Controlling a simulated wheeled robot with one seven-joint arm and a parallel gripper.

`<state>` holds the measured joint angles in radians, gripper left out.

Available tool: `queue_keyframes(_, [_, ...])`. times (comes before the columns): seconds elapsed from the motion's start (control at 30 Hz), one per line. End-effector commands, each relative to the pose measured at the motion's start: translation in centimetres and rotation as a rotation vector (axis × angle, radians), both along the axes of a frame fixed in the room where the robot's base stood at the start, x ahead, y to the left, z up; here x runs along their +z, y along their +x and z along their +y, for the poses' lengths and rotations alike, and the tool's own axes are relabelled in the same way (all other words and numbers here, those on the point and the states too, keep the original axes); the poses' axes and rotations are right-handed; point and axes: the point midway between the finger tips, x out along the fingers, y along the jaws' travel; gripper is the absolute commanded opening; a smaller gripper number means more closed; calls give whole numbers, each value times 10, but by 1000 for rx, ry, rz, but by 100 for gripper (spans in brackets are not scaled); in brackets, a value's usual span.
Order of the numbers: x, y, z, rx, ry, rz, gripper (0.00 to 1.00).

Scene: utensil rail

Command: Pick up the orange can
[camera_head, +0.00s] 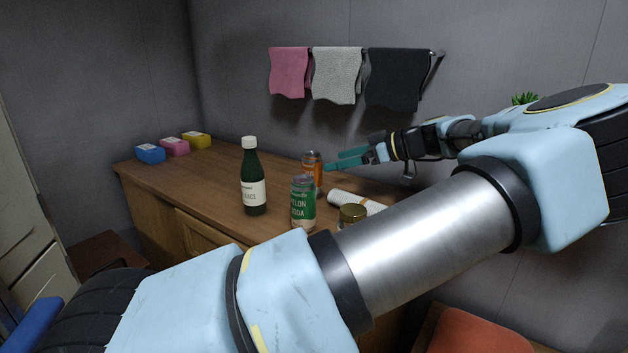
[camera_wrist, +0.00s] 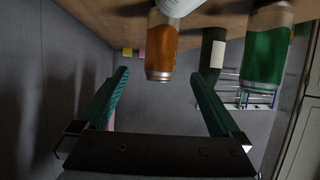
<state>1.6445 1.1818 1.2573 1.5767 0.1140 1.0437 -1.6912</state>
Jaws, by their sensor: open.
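The orange can (camera_head: 312,160) stands upright on the wooden counter (camera_head: 215,163), behind a green can (camera_head: 303,205) that hides its lower part. My gripper (camera_head: 333,160) reaches in from the right, with its teal fingers open and their tips close beside the orange can. In the wrist view, which is upside down, the orange can (camera_wrist: 161,47) appears beyond the fingertips, lined up with the gap of my gripper (camera_wrist: 160,76). Nothing is held. I cannot tell whether a fingertip touches the can.
A dark green bottle (camera_head: 252,180) stands left of the cans. A white roll (camera_head: 352,202) and a gold-lidded jar (camera_head: 352,213) are close on the right. Blue (camera_head: 150,154), pink (camera_head: 175,147) and yellow (camera_head: 196,140) boxes sit at the far left. Towels (camera_head: 337,75) hang above.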

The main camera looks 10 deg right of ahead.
Motion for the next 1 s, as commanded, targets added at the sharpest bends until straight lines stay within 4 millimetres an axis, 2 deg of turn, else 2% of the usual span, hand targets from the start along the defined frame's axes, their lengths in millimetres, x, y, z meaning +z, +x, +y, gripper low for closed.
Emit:
queue_keyframes(0.1, [-6,11,16,4,2,1,100])
queue_keyframes(0.43, [-19,27,37,3,1,1,100])
queue_keyframes(0.7, [-36,47,64,3,1,1,100])
queue_keyframes(1.0, [-40,51,68,0,0,0,100])
